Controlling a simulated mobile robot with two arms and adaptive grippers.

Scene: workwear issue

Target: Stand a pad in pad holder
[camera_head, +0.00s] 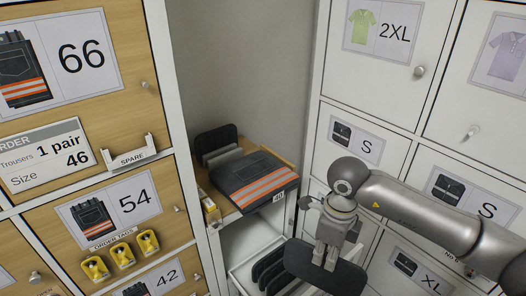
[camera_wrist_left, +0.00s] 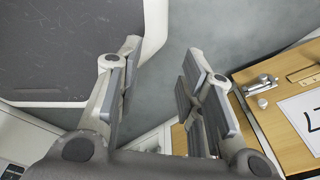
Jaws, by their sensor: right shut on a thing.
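My right gripper (camera_head: 328,258) is shut on a dark, rounded pad (camera_head: 338,278), held low in front of the lockers on the right. The pad's broad face shows, and the fingers cover part of its upper edge. A grey slotted piece (camera_head: 226,157), which looks like the pad holder, stands at the back of the wooden shelf. A dark pad (camera_head: 214,138) stands upright at its back. The held pad is apart from it, lower and to the right. My left gripper (camera_wrist_left: 160,90) is open and empty in the left wrist view; it is out of the head view.
Folded dark trousers with orange stripes (camera_head: 256,180) lie on the shelf in front of the holder. Below, a white bin (camera_head: 240,272) holds several dark pads (camera_head: 270,268). Drawers with yellow tags (camera_head: 122,250) stand left; white lockers (camera_head: 365,90) stand right.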

